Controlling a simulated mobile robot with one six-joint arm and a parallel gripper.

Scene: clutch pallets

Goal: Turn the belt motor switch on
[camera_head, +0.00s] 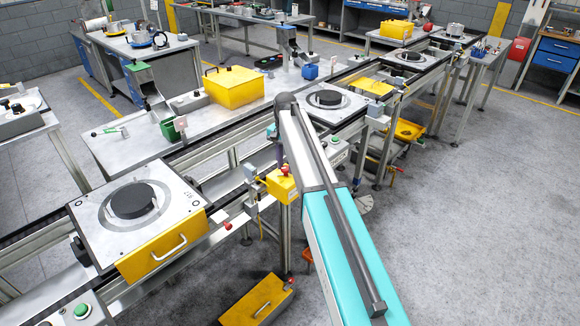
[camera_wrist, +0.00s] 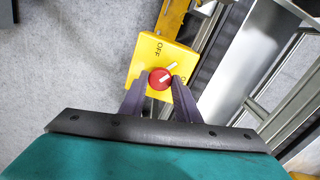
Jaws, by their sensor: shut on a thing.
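The belt motor switch is a yellow box (camera_wrist: 150,55) with a round red knob (camera_wrist: 160,79) in the wrist view. The knob has a white mark slanting up to the right. OFF is printed above the knob; a second label at the right is partly hidden by a finger, with an O showing. My gripper (camera_wrist: 160,82) has its two dark fingers on either side of the knob and is shut on it. In the head view the yellow switch box (camera_head: 281,187) is beside the conveyor, left of my arm, with the red knob (camera_head: 284,171) on top.
Conveyor rails run diagonally, carrying pallets with black discs, one at the left (camera_head: 92,212) and one behind my arm (camera_head: 350,108). A yellow bin (camera_head: 233,87) stands on the worktable. A yellow drawer-like box (camera_head: 258,300) lies low down. The floor at the right is clear.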

